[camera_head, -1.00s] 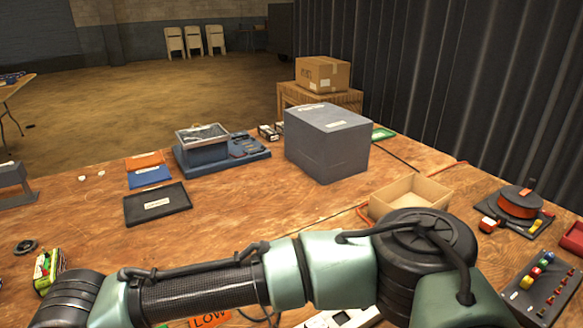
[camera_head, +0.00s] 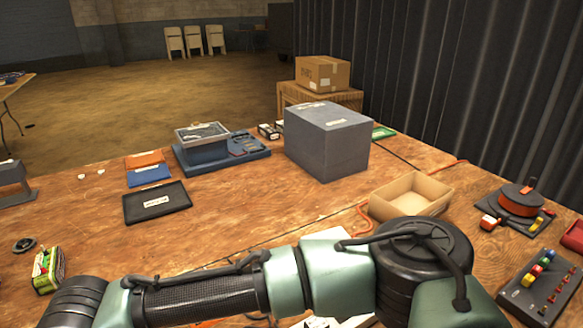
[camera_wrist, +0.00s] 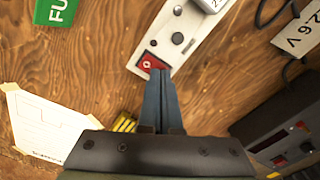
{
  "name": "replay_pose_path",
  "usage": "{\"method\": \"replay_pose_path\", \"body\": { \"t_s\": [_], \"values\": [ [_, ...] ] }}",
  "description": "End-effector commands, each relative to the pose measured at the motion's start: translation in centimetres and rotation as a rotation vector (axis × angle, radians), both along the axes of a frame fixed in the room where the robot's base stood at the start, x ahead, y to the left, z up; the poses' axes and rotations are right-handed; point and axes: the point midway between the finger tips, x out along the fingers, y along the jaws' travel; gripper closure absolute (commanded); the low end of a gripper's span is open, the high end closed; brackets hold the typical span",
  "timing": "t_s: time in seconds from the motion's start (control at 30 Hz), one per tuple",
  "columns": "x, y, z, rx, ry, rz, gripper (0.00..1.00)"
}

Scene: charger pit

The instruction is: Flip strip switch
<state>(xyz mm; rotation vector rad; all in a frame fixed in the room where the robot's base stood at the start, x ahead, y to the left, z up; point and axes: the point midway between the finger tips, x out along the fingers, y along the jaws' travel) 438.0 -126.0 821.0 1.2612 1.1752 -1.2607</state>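The pale power strip (camera_wrist: 188,38) lies on the wooden table in the wrist view. It has a red rocker switch (camera_wrist: 150,63) at its lower end, and a dark round button and a silver knob farther up. My gripper (camera_wrist: 160,74) has its two blue fingers together with nothing between them. Its tips appear just below and beside the red switch; I cannot tell whether they touch it. In the head view my arm covers most of this area, and the gripper is hidden.
A dark box with a red display (camera_wrist: 280,145) stands right of the gripper. A white card (camera_wrist: 45,125) and a green label (camera_wrist: 56,10) lie left. A black cable (camera_wrist: 275,15) runs at upper right. A grey box (camera_head: 327,142) and cardboard tray (camera_head: 410,195) stand beyond my arm.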

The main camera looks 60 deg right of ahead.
Motion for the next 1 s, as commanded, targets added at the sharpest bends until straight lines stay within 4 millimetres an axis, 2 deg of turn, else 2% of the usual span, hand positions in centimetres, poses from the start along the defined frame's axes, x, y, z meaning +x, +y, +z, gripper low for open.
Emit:
{"method": "replay_pose_path", "body": {
  "t_s": [0.37,1.0],
  "values": [
    [0.0,0.0,-0.2,-0.001,0.002,-0.001,1.0],
    [0.0,0.0,4.6,0.001,0.001,-0.001,1.0]
  ]
}}
